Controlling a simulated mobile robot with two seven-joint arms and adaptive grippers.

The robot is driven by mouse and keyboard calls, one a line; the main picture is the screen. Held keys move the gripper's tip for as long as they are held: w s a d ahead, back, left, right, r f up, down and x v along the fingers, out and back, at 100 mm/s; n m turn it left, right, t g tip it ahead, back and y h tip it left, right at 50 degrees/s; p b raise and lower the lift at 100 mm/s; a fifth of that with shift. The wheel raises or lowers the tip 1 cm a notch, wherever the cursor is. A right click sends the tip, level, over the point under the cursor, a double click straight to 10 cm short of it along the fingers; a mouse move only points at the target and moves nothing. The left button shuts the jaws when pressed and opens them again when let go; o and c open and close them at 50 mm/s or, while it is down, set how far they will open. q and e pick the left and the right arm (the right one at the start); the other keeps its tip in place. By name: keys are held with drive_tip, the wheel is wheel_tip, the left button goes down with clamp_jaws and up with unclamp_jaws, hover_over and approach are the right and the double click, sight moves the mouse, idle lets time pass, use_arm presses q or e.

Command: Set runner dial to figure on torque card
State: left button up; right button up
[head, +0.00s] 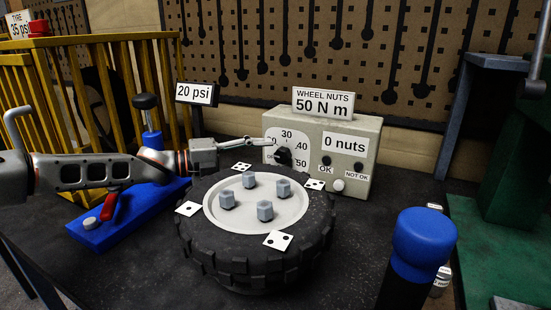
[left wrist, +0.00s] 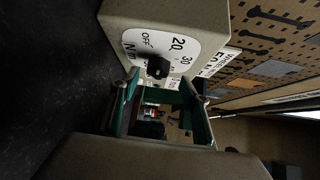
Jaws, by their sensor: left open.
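The beige runner box (head: 352,165) stands behind the wheel. Its black dial knob (head: 283,156) sits on a white scale with 30, 40 and 50 visible; the gripper partly covers the scale. In the left wrist view the knob (left wrist: 158,67) shows with OFF, 20 and 30 around it. I cannot tell which figure it points to. The torque card (head: 323,102) on the box reads "WHEEL NUTS 50 N m". My left gripper (head: 262,143) is open, its fingertips close to the knob. In the wrist view the knob appears between and beyond the fingers (left wrist: 163,88); contact is unclear.
A wheel (head: 255,235) with several nuts and dotted cards lies in front of the box. A "0 nuts" label (head: 345,142) is on the box. A blue-topped black cylinder (head: 424,245) stands front right. A blue-based device (head: 120,225) and yellow cage (head: 120,60) are left.

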sight(277, 156)
use_arm(q)
drive_tip(key=shift+w+d+f, duration=0.25)
drive_tip(key=shift+w+d, duration=0.05)
drive_tip(key=shift+d, duration=0.35)
drive_tip(key=shift+w+d+f, duration=0.25)
drive_tip(key=shift+w+d, duration=0.05)
drive_tip(key=shift+d, duration=0.3)
drive_tip(key=shift+w+d+r+b, duration=0.1)
drive_tip(key=shift+w+d+b, duration=0.25)
drive_tip(key=shift+d, duration=0.3)
drive_tip(key=shift+c, duration=0.7)
drive_tip(key=c, duration=0.9)
drive_tip(key=shift+r, duration=0.1)
drive_tip(key=shift+c, duration=0.2)
use_arm(e)
drive_tip(key=shift+w+a+r, duration=0.1)
drive_tip(key=shift+w+a, duration=0.1)
drive_tip(key=shift+w, duration=0.1)
use_arm(q)
drive_tip(key=shift+s, duration=0.1)
use_arm(e)
drive_tip(key=shift+r, duration=0.1)
